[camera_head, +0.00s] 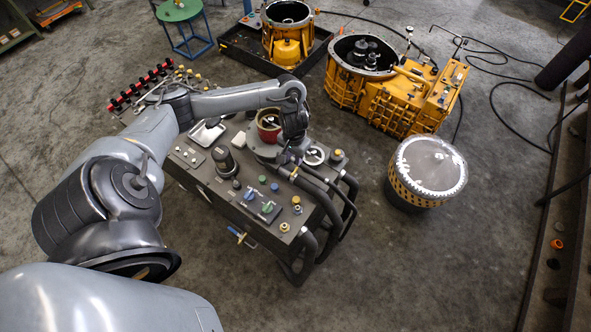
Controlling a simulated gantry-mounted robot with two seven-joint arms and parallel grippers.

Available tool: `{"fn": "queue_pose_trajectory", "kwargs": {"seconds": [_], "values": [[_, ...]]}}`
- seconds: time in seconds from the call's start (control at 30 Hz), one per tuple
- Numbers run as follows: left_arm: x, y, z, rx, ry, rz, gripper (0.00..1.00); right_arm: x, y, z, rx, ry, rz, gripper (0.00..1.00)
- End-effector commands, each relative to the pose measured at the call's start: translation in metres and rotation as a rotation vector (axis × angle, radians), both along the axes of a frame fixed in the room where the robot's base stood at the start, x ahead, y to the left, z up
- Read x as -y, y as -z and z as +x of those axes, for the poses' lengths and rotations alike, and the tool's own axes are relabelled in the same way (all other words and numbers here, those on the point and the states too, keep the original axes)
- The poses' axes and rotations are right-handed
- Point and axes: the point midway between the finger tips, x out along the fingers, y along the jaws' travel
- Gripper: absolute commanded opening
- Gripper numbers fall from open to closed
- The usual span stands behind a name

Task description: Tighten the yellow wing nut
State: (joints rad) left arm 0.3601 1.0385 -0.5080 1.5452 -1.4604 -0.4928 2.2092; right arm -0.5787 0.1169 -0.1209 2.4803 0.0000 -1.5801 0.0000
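My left arm reaches in from the left over a dark control bench (225,205). My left gripper (291,163) points down at the bench's right part, beside a red-rimmed round port. It is small and dark, so I cannot tell whether its fingers are open or shut. A small yellow piece (294,174) shows right by the fingertips; it may be the yellow wing nut, but its shape is too small to make out. I cannot tell whether the gripper touches it. My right gripper is not in view.
Thick black hoses (340,205) curve off the bench's right side. Brass fittings (285,227) and blue and green knobs (250,195) sit on its top. A perforated yellow drum (428,172) and an orange transmission housing (400,90) stand on the floor, with open floor at lower right.

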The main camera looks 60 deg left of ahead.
Motion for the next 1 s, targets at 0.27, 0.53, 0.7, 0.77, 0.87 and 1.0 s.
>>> {"fn": "queue_pose_trajectory", "kwargs": {"seconds": [0.27, 0.53, 0.7, 0.77, 0.87, 1.0], "values": [[0.0, 0.047, -0.001, -0.004, -0.002, -0.002, 0.32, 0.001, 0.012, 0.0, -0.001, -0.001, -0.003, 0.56], [0.0, 0.079, -0.001, -0.002, -0.001, 0.0, 0.32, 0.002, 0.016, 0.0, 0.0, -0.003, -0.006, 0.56], [0.0, 0.087, -0.001, -0.001, 0.0, 0.0, 0.32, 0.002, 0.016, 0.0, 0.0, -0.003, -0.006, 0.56], [0.0, 0.088, -0.001, -0.001, 0.001, 0.0, 0.32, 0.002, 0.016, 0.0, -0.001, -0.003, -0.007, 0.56], [0.0, 0.089, -0.001, -0.001, 0.001, 0.0, 0.32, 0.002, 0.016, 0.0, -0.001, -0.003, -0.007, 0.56], [0.0, 0.088, -0.001, -0.001, 0.001, 0.0, 0.32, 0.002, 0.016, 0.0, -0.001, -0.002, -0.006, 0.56]]}}
